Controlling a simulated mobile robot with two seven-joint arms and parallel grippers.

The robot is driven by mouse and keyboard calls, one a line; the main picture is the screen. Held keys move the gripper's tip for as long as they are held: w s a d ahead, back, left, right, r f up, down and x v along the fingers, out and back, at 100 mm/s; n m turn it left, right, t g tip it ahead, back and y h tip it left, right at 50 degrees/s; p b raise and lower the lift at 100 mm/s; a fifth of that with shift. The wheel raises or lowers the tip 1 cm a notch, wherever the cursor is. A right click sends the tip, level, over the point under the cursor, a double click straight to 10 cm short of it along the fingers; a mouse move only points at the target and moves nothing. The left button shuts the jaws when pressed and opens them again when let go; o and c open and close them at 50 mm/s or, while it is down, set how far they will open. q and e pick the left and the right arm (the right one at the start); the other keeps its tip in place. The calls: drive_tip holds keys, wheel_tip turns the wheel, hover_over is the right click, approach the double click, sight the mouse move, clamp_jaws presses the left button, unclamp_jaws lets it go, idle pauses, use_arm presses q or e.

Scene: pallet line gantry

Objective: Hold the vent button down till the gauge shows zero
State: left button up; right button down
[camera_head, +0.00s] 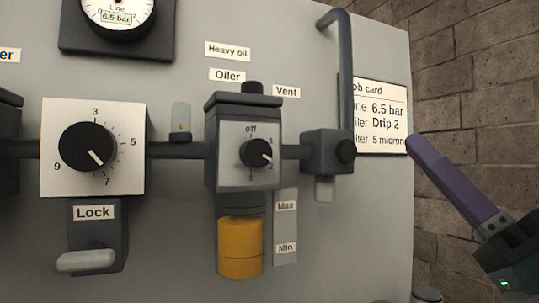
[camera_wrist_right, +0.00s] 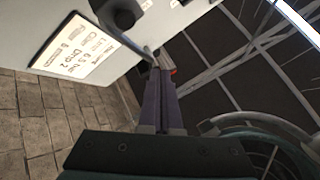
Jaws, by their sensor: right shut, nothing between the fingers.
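The line gauge (camera_head: 117,12) is at the top left of the head view, its top cut off; its readout shows 6.5 bar. The "Vent" label (camera_head: 287,91) is on the grey panel, right of the oiler. Below and right of it, a dark block at the pipe's end carries a round black button (camera_head: 346,150); I cannot tell for sure that this is the vent button. My right gripper (camera_head: 416,143) is shut and empty, its purple fingers to the right of that button and apart from it. The fingers also show in the right wrist view (camera_wrist_right: 157,75). My left gripper is out of view.
The oiler (camera_head: 243,110) has a dial and an amber bowl (camera_head: 240,248). A regulator dial (camera_head: 93,147) sits above a "Lock" lever (camera_head: 88,260). A job card (camera_head: 381,118) is behind the bent pipe (camera_head: 345,70). A brick wall (camera_head: 470,90) stands right of the panel.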

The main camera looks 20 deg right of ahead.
sight(347, 145)
drive_tip(key=w+b, duration=0.2)
drive_tip(key=w, duration=0.5)
drive_tip(key=shift+w+a, duration=0.25)
drive_tip(key=shift+a, duration=0.05)
idle(1.8)
drive_tip(key=shift+w+b, duration=0.35)
drive_tip(key=shift+w, duration=0.05)
drive_tip(key=shift+w, duration=0.6)
idle(4.2)
